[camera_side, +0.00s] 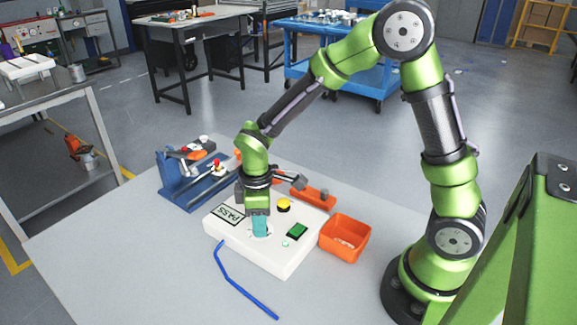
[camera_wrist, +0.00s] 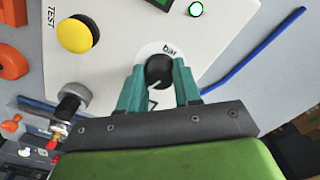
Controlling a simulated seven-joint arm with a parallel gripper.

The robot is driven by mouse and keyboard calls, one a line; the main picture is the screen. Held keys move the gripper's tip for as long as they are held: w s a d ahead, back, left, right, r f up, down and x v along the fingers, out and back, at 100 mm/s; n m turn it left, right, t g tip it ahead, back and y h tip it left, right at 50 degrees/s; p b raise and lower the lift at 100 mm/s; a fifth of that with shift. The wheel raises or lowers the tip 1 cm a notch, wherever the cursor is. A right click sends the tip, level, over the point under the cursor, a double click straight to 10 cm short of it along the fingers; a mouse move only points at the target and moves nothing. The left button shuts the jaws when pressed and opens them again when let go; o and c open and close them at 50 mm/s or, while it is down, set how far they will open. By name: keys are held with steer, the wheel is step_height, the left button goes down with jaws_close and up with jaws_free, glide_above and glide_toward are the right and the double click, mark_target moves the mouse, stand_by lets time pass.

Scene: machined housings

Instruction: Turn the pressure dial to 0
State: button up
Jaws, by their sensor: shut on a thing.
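The pressure dial is a black round knob (camera_wrist: 158,71) on a white disc marked "bar", on the white control box (camera_side: 258,255). A light pointer mark shows on the knob in the wrist view; the scale numbers are hidden. My gripper (camera_wrist: 160,80) has its two teal fingers on either side of the knob, shut on it. In the side view my gripper (camera_side: 260,228) points down onto the box top, and its fingers hide the knob.
An orange bin (camera_side: 345,238) stands right, a blue fixture (camera_side: 190,185) behind left. A blue cable (camera_side: 232,273) lies in front.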

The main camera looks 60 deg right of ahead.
steer(key=m, duration=0.3)
steer(key=shift+m, duration=2.3)
steer(key=shift+r, duration=0.1)
steer(key=o, duration=1)
steer(key=shift+o, duration=0.2)
step_height(320, 180, up, 17)
